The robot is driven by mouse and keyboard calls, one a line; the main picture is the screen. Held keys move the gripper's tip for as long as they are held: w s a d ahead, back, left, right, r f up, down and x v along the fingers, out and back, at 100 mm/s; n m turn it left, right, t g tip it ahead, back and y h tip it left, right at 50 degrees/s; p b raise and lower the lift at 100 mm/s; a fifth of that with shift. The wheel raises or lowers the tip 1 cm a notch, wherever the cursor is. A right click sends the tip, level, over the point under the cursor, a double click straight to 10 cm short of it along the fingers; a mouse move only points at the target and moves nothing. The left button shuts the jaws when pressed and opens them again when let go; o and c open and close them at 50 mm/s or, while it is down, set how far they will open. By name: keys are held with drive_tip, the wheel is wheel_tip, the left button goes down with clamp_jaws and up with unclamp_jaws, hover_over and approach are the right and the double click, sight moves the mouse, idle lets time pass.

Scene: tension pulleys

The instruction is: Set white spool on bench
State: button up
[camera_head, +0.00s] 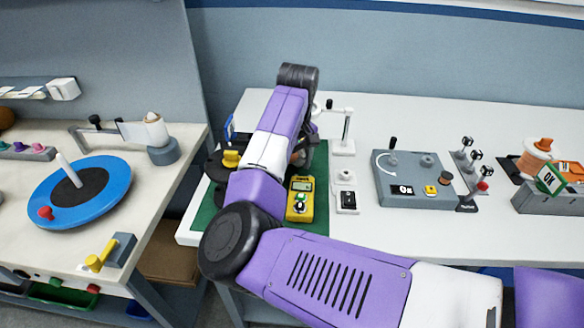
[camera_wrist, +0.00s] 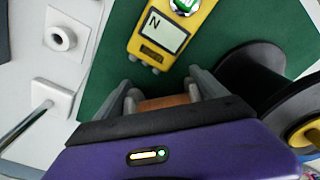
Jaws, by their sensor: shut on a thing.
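My gripper (camera_wrist: 164,92) is shut on a copper-brown piece (camera_wrist: 168,102) in the wrist view. Pale grey parts flank that piece next to the fingers, and most of it is hidden by my gripper. I cannot tell whether it is the white spool. It is over the green mat (camera_wrist: 112,85) on the white bench (camera_head: 470,235); whether it touches the mat is unclear. In the head view my arm hides the gripper and much of the mat (camera_head: 318,212).
A yellow meter (camera_head: 300,200) lies close ahead of the gripper. A black reel (camera_wrist: 255,80) with a yellow hub stands right of it in the wrist view.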

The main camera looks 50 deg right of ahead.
drive_tip(key=o, duration=1.8)
drive_tip(key=shift+f, duration=0.1)
